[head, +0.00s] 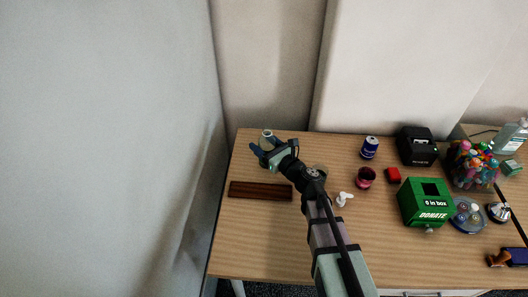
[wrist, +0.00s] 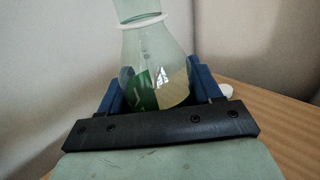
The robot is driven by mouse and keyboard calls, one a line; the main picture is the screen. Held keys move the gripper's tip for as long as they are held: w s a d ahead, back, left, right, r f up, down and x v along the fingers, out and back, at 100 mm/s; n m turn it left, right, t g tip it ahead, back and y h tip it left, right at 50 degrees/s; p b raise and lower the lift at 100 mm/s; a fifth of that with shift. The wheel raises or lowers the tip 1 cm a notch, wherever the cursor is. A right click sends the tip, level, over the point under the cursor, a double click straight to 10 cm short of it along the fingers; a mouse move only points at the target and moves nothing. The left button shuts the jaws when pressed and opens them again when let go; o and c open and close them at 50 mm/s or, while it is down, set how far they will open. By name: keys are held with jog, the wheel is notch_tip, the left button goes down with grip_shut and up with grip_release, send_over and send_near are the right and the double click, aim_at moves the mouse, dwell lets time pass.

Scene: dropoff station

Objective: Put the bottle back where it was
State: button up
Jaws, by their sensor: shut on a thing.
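The bottle (wrist: 153,66) is clear, with a narrow neck, a raised ring and a green and yellow label, in the middle of the wrist view. My gripper (wrist: 158,92) is shut on it, with a blue finger on each side of its body. The bottle's base is hidden behind the gripper's dark bar. In the head view, my gripper (head: 264,152) is over the back left of the table, and the pale mouth of the bottle (head: 267,133) shows just beyond it. I cannot tell whether the bottle touches the table.
A dark brown wooden tray (head: 260,191) lies in front of my gripper on the table (head: 255,250). To the right are a blue can (head: 369,147), a dark pink jar (head: 365,177), a small white item (head: 344,198) and a green donation box (head: 424,203). The front left table is clear.

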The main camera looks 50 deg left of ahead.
jog(key=shift+f, duration=1.8)
jog(key=shift+f, duration=0.15)
jog(key=o, duration=1.2)
jog(key=shift+d+r, duration=0.2)
jog(key=shift+d, duration=0.15)
jog(key=d, duration=1.1)
jog(key=shift+d, duration=0.2)
